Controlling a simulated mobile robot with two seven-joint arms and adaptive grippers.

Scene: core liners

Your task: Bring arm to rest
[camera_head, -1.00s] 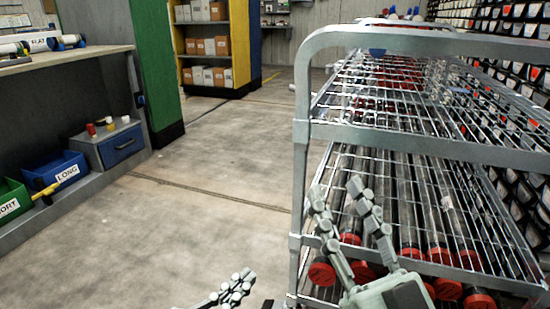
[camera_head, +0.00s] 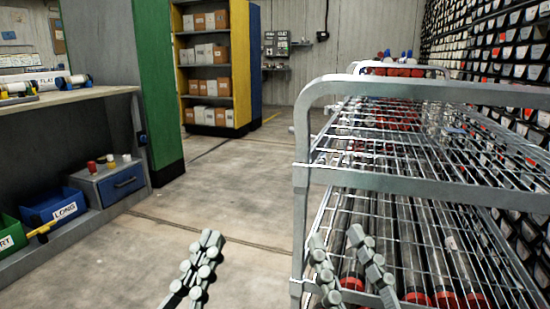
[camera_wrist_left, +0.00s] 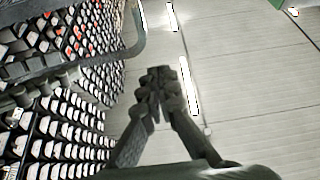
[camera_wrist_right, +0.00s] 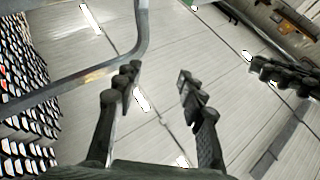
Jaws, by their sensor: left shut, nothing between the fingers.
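My left gripper (camera_head: 210,240) is at the lower middle of the head view, over the floor and left of the metal rack. Its fingers are together with nothing between them; the left wrist view shows the fingertips (camera_wrist_left: 159,75) touching. My right gripper (camera_head: 337,237) is in front of the rack's near end, fingers apart and pointing up. In the right wrist view its fingertips (camera_wrist_right: 157,72) have an empty gap between them. My left gripper also shows at the right of the right wrist view (camera_wrist_right: 285,72).
The wire-shelved metal rack (camera_head: 302,180) holds dark tubes with red caps (camera_head: 445,298) on its lower shelf. A workbench (camera_head: 90,95) with a blue LONG bin (camera_head: 45,207) stands at left. A yellow shelf (camera_head: 243,75) with boxes is behind. The floor (camera_head: 215,190) between is clear.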

